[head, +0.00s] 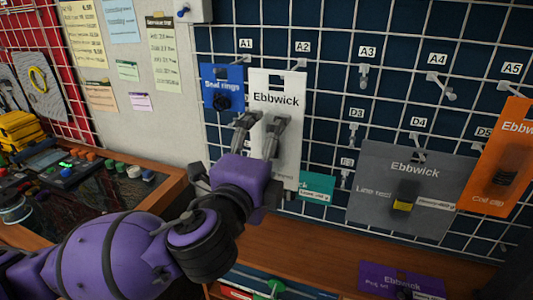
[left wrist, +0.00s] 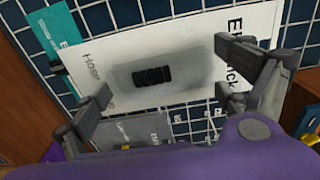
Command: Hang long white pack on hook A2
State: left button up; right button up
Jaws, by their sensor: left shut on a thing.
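The long white pack (head: 289,150), marked "Ebbwick", is upright in front of the grid wall below the A1 and A2 labels. My left gripper (head: 260,122) is shut on it, with its fingers in front of the pack's upper half in the head view. In the left wrist view the fingers (left wrist: 170,92) are on either side of the white pack (left wrist: 195,45), and a dark item shows on its face. Hook A2 (head: 300,63) shows at the pack's upper right corner. My right gripper is out of view.
A blue "Seal rings" pack (head: 222,88) hangs close left of the white pack. A teal pack (head: 317,187) is at its lower right. Grey (head: 375,180) and orange (head: 505,150) packs hang farther right. Hooks A3 (head: 363,72) and A4 (head: 446,88) are bare.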

pick_arm(q)
jog(key=shift+w+d+f, duration=0.15)
jog(key=shift+w, duration=0.4)
jog(key=b+x, duration=0.2)
jog(key=x, duration=0.4)
jog(key=shift+f, duration=0.4)
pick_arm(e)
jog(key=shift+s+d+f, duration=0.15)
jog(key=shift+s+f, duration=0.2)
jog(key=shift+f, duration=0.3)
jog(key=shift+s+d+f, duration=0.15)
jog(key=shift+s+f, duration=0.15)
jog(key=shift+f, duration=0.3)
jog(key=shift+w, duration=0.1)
